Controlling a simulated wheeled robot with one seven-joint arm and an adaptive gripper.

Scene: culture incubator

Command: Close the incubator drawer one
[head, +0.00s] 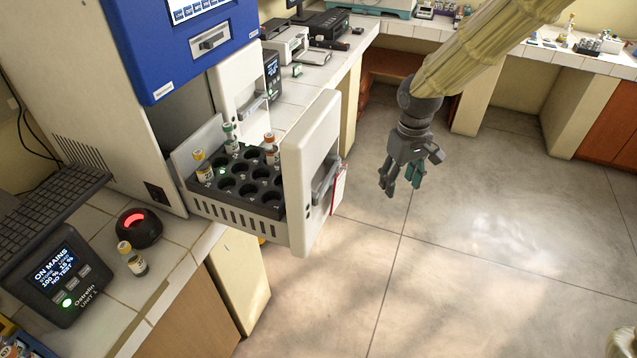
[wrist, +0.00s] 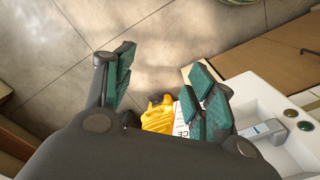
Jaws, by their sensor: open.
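The open drawer (head: 240,217) sticks out of the incubator (head: 75,65) over the counter edge. It has a slotted side, a black rack (head: 228,187) with several capped vials and empty round holes, and a tall white front (head: 306,160) with a grey recessed handle (head: 325,186). I see no number on it. My gripper (head: 401,182) is open and empty, hanging over the floor to the right of the drawer front, apart from it. In the wrist view, my gripper's fingers (wrist: 163,73) are spread, with a white drawer part (wrist: 262,115) at the right.
Another white front (head: 238,84) with a handle stands behind the drawer; I cannot tell whether it is shut. A loose vial (head: 133,260) stands on the counter near a black device (head: 139,228) with a red light. A yellow thing (wrist: 157,115) shows between my fingers, apparently beyond them.

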